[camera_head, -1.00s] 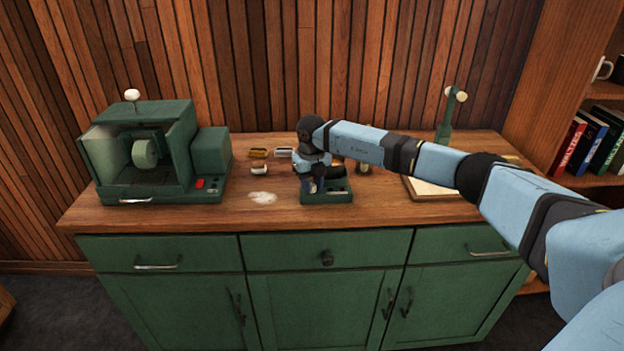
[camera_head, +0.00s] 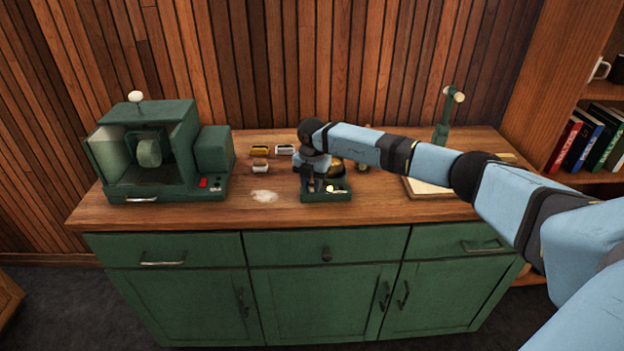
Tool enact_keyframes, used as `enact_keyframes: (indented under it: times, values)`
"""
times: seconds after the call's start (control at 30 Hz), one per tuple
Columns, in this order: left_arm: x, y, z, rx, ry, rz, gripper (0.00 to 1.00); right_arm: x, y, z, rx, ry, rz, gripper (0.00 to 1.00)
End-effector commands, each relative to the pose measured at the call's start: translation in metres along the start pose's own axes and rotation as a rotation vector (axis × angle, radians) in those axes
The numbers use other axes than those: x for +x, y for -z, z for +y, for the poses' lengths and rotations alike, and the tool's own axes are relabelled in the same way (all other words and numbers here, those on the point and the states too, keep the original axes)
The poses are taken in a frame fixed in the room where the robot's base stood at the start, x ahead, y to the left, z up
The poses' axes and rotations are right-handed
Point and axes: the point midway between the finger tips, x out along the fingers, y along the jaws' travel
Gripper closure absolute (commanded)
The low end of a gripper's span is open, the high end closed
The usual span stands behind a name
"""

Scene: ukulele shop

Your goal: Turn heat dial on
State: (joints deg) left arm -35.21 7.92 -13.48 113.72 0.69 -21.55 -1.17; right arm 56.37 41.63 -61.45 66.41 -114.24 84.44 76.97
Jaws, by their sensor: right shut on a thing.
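A small green device (camera_head: 340,196) sits near the front middle of the wooden counter, with a rounded brass part (camera_head: 336,168) behind my wrist. A pale yellow spot glows on its panel, right of my fingers. My right gripper (camera_head: 311,187) points down over the left part of this panel. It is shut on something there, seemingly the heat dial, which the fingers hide. My left gripper is not in view.
A green machine (camera_head: 210,150) with a red switch stands on the left of the counter. Small gold, silver and white pieces and a pale powder patch (camera_head: 263,196) lie between it and the device. A board (camera_head: 425,188) and green stand (camera_head: 443,118) are at right.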

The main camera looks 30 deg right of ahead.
Motion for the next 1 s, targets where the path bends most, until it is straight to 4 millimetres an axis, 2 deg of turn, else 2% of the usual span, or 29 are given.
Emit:
enact_keyframes:
  times: [0.3, 0.8, 0.83, 0.87, 1.0]
  values:
    - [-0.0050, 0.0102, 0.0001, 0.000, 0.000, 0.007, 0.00, -0.0032, -0.0017, 0.0007, 0.104, -0.004, -0.003, 0.95]
    - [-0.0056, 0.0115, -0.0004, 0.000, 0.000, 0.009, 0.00, -0.0029, -0.0021, 0.0007, 0.121, -0.004, -0.004, 0.95]
    - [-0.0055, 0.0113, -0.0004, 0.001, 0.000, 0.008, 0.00, -0.0028, -0.0022, 0.0006, 0.120, -0.004, -0.004, 0.64]
    - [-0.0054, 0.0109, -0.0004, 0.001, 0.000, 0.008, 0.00, -0.0028, -0.0021, 0.0006, 0.120, -0.004, -0.004, 0.61]
    - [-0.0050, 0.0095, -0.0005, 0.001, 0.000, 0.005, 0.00, -0.0018, -0.0014, 0.0004, 0.119, -0.003, -0.003, 0.61]
